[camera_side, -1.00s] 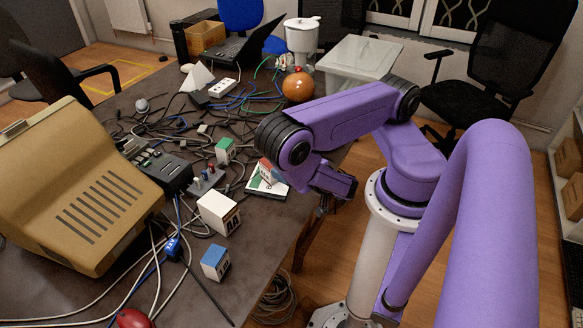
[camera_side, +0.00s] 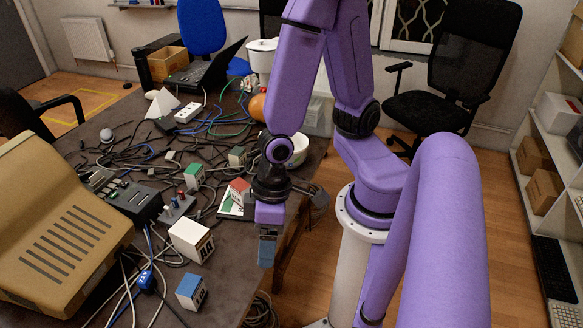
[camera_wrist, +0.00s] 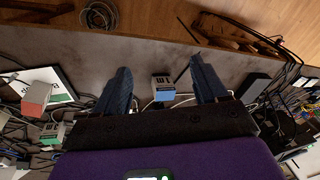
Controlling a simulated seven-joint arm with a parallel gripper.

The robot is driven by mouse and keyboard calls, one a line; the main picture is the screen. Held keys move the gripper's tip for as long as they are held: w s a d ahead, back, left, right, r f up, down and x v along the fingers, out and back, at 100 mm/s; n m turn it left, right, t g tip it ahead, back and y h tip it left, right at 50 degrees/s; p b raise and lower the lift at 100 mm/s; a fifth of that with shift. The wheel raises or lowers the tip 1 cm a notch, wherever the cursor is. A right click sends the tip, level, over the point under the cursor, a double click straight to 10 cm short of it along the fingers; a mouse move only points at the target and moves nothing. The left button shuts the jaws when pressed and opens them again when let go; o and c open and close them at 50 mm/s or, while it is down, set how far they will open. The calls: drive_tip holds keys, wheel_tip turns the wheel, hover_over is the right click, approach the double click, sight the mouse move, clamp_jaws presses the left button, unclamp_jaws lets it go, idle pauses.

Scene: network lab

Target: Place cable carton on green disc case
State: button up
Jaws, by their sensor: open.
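Which box is the cable carton is not clear from the pictures. A blue-topped carton (camera_side: 191,291) stands near the table's front edge; in the wrist view this blue carton (camera_wrist: 163,92) lies between my fingers in the picture, farther off. A larger white carton (camera_side: 191,240) stands behind it. A flat white and green case (camera_side: 228,209) lies near the right table edge, also in the wrist view (camera_wrist: 67,84). A red-topped carton (camera_side: 239,191) stands at or on it; contact is unclear. My gripper (camera_side: 267,262) points down, in front of the case. In the wrist view its fingers (camera_wrist: 160,66) are open and empty.
Green-topped cartons (camera_side: 194,175), cables and a dark switch box (camera_side: 132,203) crowd the table. A beige monitor (camera_side: 62,225) fills the left. A white bowl (camera_side: 297,152) and an orange ball (camera_side: 257,106) are behind my arm. Bare tabletop (camera_side: 231,262) shows near the front edge.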

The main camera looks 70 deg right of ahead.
drive_tip(key=s+d+r+n+h, duration=0.1)
drive_tip(key=d+r+n+h, duration=0.1)
drive_tip(key=d+r+n, duration=0.6)
wheel_tip(320, 180, up, 4)
drive_tip(key=shift+s+d+f, duration=0.25)
drive_tip(key=shift+s, duration=0.15)
